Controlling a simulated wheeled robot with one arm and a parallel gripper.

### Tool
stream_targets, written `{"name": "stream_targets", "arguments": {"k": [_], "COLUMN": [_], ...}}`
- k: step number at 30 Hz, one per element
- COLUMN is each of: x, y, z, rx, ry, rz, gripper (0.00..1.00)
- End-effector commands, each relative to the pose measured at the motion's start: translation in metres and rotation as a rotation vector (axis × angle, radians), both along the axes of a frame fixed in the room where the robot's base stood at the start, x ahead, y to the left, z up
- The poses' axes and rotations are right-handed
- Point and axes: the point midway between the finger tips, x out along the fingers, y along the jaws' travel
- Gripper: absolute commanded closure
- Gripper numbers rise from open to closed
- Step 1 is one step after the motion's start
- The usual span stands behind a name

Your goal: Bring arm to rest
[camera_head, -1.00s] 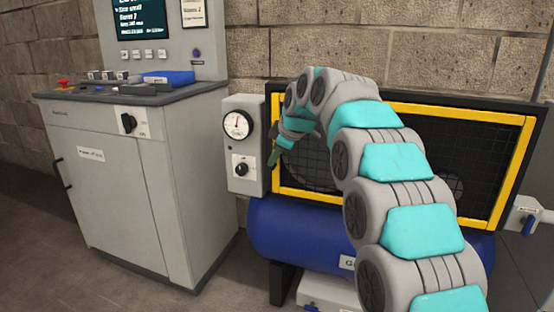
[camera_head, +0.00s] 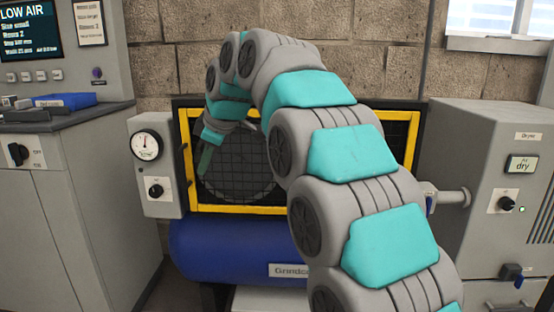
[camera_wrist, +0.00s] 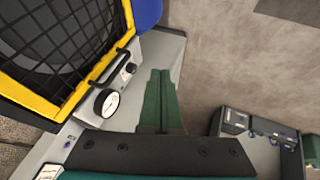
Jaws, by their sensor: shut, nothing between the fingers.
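My arm, grey and teal, arches up from the lower right in the head view. Its gripper (camera_head: 206,158) hangs down in front of the left part of the yellow-framed mesh guard (camera_head: 240,209). In the wrist view my gripper (camera_wrist: 160,75) has its green fingers together, with nothing between them. Beyond the fingers there is a grey box with a round gauge (camera_wrist: 107,102). I cannot tell how far the fingers are from it.
A blue tank (camera_head: 215,250) lies below the guard. The gauge box (camera_head: 155,205) is at the guard's left edge. A grey control cabinet (camera_head: 75,215) stands at the left, a grey dryer cabinet (camera_head: 475,150) at the right. Bare floor (camera_wrist: 225,45) shows in the wrist view.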

Motion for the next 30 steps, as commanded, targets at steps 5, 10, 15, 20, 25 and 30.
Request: {"name": "stream_targets", "arguments": {"k": [5,10,15,20,25,30], "x": [-0.025,-0.061,-0.108,-0.164,-0.229,-0.303], "y": [-0.069,-0.131,-0.188,-0.236,-0.280,-0.315], "z": [-0.032,-0.067,-0.106,-0.143,-0.185,-0.226], "rx": [-0.017,-0.034,-0.058,-0.079,-0.108,-0.141], "ry": [0.142,0.267,0.384,0.485,0.582,0.671], "rz": [-0.219,-0.432,-0.644,-0.845,-1.056,-1.263], "gripper": [1.00,1.00,1.00,1.00,1.00,1.00]}}
